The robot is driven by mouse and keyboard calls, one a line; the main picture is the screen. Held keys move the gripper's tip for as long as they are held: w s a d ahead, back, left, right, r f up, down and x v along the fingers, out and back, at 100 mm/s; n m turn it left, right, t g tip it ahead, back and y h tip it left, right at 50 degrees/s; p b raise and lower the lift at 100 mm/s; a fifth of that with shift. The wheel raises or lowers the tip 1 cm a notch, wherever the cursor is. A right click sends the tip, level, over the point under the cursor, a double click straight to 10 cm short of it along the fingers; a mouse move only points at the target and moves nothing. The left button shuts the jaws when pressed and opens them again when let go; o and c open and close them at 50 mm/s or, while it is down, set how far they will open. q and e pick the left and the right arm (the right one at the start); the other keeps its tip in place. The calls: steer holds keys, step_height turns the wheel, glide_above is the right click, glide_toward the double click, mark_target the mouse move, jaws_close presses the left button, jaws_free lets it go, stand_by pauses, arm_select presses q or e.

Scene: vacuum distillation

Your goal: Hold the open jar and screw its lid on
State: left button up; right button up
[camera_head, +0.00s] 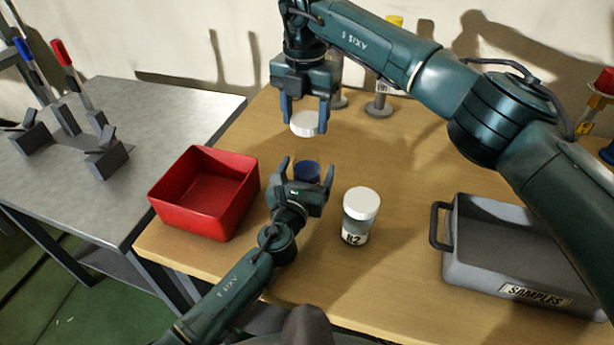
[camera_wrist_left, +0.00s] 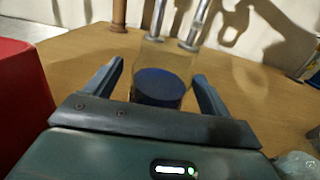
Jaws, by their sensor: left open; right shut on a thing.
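The open jar (camera_head: 307,172) is clear with dark blue contents and stands on the wooden table. In the left wrist view the jar (camera_wrist_left: 160,86) shows between my left fingers with a gap on each side. My left gripper (camera_head: 304,168) is open, low at the table, its fingers on either side of the jar; its body hides part of the jar. My right gripper (camera_head: 304,119) points down, shut on the white lid (camera_head: 305,124). In the head picture the lid is just above the jar; its height over the jar is hard to tell.
A red bin (camera_head: 205,193) is on the left, a grey SAMPLES tray (camera_head: 520,262) on the right. Stands (camera_head: 380,108) are at the back. A grey side table (camera_head: 130,110) adjoins.

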arm_select(q)
steer(key=shift+w+d, duration=0.15)
steer(key=shift+w, duration=0.35)
steer(key=shift+c, duration=0.4)
steer(key=c, duration=1.4)
arm_select(e)
glide_above(305, 156)
steer(key=shift+f, duration=2.5)
